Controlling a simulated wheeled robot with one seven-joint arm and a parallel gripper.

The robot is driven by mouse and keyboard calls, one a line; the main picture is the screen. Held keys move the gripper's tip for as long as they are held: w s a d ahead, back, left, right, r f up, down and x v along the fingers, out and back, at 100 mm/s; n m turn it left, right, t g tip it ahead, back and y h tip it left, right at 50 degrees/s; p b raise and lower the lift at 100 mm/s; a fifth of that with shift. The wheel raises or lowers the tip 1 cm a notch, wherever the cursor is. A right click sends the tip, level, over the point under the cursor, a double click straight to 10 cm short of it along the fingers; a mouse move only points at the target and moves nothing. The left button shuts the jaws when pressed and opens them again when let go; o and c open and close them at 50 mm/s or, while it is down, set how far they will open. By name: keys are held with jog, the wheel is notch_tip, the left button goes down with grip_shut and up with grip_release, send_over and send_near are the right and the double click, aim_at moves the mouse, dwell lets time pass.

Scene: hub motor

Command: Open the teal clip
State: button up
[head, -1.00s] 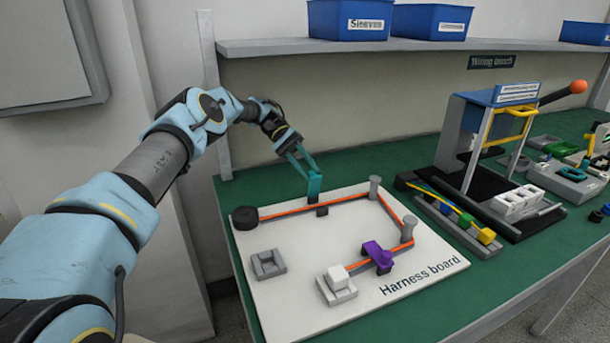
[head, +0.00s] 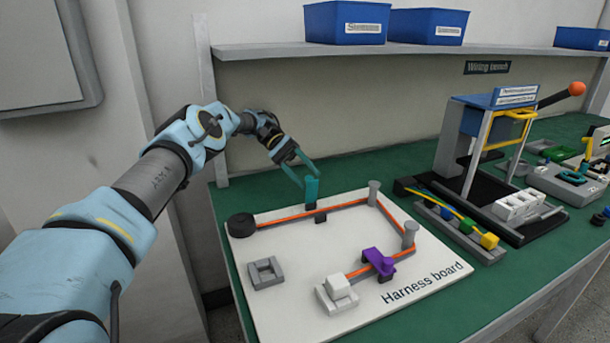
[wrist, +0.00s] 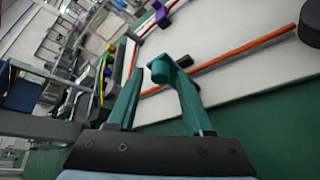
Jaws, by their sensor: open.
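The teal clip (head: 312,190) stands upright at the back of the white harness board (head: 295,300), above a dark base beside the orange wire (head: 350,204). My gripper (head: 307,180) is open at the top of the clip, coming down from the upper left. Its fingers are a similar teal. In the wrist view, the clip's top (wrist: 162,69) shows between the fingertips, nearer the right finger. I cannot tell whether a finger touches it. The clip's lower part is hidden there.
A purple clip (head: 379,262) sits on the wire at the front right. Grey posts (head: 408,236), a black round piece (head: 241,225), and grey holders (head: 265,273) stand on the board. A press (head: 487,140) stands to the right; a shelf (head: 400,47) runs behind.

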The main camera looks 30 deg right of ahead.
jog(key=shift+o, duration=0.2)
jog(key=shift+r, duration=0.15)
jog(key=shift+r, duration=0.3)
notch_tip(320, 180, up, 9)
jog(key=shift+b, duration=0.4)
jog(key=shift+s, duration=0.1)
